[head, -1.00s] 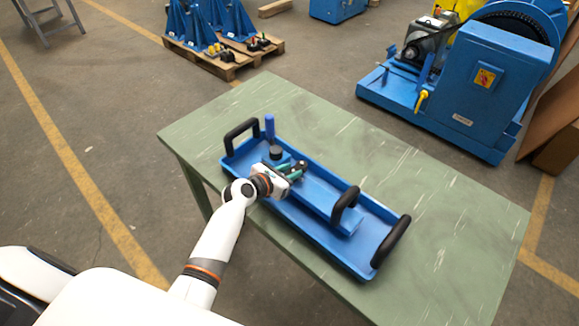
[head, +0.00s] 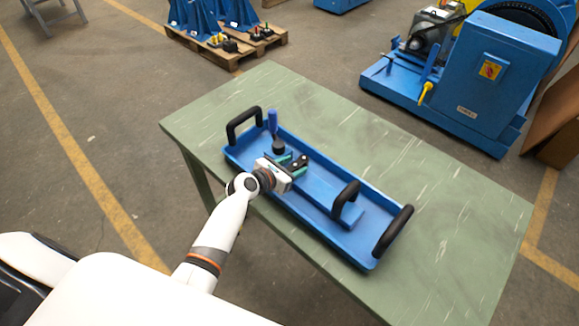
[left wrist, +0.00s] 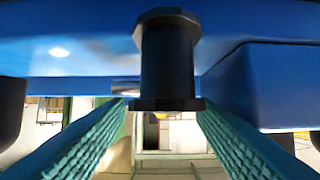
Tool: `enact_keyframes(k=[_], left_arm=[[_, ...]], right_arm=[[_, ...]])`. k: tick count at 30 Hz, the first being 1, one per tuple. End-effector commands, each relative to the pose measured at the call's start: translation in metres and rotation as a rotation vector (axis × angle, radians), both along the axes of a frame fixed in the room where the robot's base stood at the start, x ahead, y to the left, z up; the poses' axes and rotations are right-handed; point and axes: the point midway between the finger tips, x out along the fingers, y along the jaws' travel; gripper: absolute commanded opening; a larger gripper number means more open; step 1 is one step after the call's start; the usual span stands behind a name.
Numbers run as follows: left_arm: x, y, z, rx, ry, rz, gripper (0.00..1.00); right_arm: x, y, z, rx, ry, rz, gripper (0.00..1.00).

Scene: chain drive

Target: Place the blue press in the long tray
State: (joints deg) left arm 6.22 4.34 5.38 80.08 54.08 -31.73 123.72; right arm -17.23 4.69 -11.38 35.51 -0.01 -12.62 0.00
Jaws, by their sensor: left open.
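The blue press (head: 352,213) lies lengthwise inside the long blue tray (head: 366,263), within its low walls. The press has an upright blue lever (head: 273,122), a black knob (head: 278,147) and a black loop handle (head: 346,197). My left gripper (head: 297,161) is over the left half of the press, its teal fingers open. In the left wrist view, the fingers (left wrist: 165,125) stand apart on either side of a black spool-shaped part (left wrist: 167,60) against blue metal; contact is not visible. My arm hides part of the near tray wall. My right gripper is out of view.
The tray stands on a green table (head: 440,215) with a black handle at each end, left (head: 243,122) and right (head: 393,231). The table is clear behind and to the right. A blue machine (head: 480,80) and a loaded pallet (head: 235,55) stand on the floor beyond.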

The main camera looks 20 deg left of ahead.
Motion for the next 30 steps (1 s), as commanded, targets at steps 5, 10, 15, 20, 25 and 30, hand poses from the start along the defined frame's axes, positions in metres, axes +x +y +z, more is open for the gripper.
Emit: enact_keyframes(k=[5,10,15,20,25,30], left_arm=[[-0.012,0.006,0.008,0.002,-0.002,0.002,0.53],[-0.043,0.017,0.021,0.002,-0.002,0.003,0.53],[-0.075,0.028,0.034,0.002,-0.002,0.002,0.53],[-0.095,0.035,0.043,0.002,-0.002,0.001,0.53],[-0.104,0.038,0.048,0.001,-0.001,0.0,0.53],[-0.104,0.038,0.048,0.001,-0.001,0.0,0.53]], right_arm=[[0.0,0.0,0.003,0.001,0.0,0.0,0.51],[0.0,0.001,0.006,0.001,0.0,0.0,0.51],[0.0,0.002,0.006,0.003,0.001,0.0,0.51],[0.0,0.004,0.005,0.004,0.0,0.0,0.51],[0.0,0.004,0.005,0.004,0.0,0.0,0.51],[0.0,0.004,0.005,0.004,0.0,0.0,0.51]])
